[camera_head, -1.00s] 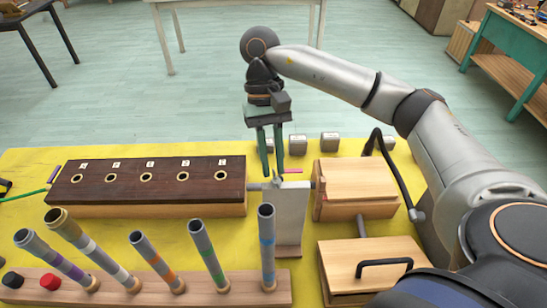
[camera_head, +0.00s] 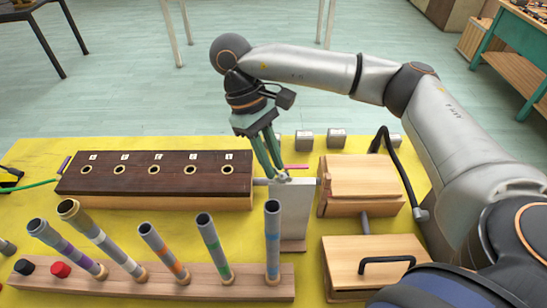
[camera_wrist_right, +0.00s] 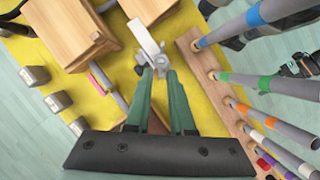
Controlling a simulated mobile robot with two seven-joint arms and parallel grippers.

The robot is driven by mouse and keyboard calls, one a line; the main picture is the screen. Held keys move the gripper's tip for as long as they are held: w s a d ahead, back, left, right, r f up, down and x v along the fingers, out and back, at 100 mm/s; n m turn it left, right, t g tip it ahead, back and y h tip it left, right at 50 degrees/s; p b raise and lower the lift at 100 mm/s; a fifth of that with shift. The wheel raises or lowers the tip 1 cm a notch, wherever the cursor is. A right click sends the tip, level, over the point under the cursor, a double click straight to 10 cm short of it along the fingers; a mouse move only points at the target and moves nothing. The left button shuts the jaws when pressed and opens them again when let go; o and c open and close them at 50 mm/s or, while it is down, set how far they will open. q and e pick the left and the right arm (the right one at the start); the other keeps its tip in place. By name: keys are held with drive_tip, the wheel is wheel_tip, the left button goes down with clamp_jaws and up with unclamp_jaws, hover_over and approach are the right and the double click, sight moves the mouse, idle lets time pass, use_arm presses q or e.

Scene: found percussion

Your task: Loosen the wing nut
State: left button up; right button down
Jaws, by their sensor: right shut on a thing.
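The wing nut (camera_head: 285,176) is small and grey, at the top of an upright pale metal plate (camera_head: 291,210). It is mostly hidden by my fingertips. My right gripper (camera_head: 281,173) comes down on it from the upper left, its green fingers tilted and shut on it. In the right wrist view the fingertips (camera_wrist_right: 158,68) meet at a small grey part beside the end of the plate (camera_wrist_right: 143,36). The nut's wings cannot be made out clearly.
A dark wooden box with several holes (camera_head: 155,172) lies left of the plate. Striped tubes stand on a wooden rail (camera_head: 190,287) in front. Wooden boxes (camera_head: 360,180) and a bent black rod (camera_head: 402,175) are close on the right. Grey blocks (camera_head: 304,140) stand behind.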

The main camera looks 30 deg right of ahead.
drive_tip(key=n, duration=0.2)
drive_tip(key=n+h, duration=0.1)
drive_tip(key=n, duration=0.1)
drive_tip(key=shift+s+a+t, duration=0.2)
drive_tip(key=shift+a+t, duration=0.1)
drive_tip(key=shift+a, duration=0.1)
drive_tip(key=shift+h, duration=0.3)
drive_tip(key=c, duration=0.7)
unclamp_jaws()
drive_tip(key=shift+n, duration=0.3)
drive_tip(key=v, duration=1.2)
drive_tip(key=shift+r, duration=0.35)
drive_tip(key=shift+s+a, duration=0.1)
drive_tip(key=shift+s, duration=0.15)
